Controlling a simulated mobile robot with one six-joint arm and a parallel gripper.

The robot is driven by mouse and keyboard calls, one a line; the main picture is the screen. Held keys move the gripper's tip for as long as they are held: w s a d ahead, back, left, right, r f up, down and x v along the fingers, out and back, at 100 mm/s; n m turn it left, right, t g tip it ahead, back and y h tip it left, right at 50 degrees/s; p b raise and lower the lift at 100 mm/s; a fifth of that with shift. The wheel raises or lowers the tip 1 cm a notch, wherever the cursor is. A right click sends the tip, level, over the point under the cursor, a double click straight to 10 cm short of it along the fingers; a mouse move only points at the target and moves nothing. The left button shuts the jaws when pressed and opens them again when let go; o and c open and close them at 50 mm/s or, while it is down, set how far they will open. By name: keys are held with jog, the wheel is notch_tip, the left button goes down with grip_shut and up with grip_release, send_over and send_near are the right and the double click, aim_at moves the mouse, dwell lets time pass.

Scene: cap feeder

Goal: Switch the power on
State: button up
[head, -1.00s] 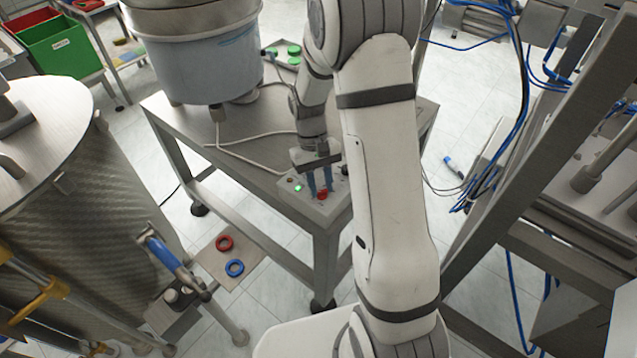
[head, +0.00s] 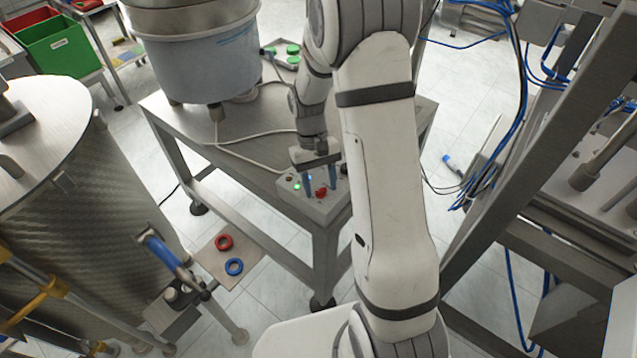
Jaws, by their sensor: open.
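A small grey control box (head: 323,211) sits on the near corner of the metal table. A lit green button (head: 297,187) shows at its left, and a red knob or button (head: 321,192) near its middle. My gripper (head: 320,185) points down over the box, its two blue fingers apart with nothing seen between them. The red control shows between and just in front of the fingertips. I cannot tell whether the fingers touch the box. My gripper and arm hide part of the box's back and right side.
A large bowl feeder (head: 200,60) stands on the metal table (head: 185,120), with a pale cable running to the box. A ribbed metal drum (head: 70,190) is at the left. A metal frame (head: 500,160) with blue hoses stands at the right.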

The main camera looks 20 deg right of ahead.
jog(key=v, duration=0.7)
jog(key=shift+r, duration=0.4)
jog(key=shift+w, duration=0.15)
jog(key=s+r+t, duration=0.3)
jog(key=s+r, duration=0.3)
jog(key=s, duration=0.3)
jog(key=s+r+m+t, duration=0.1)
jog(key=s+r+t, duration=0.3)
jog(key=s, duration=0.5)
jog(key=shift+w+p+v, duration=0.25)
jog(key=shift+p+v, duration=0.2)
jog(key=shift+v, duration=0.7)
jog(key=shift+s+a, duration=0.1)
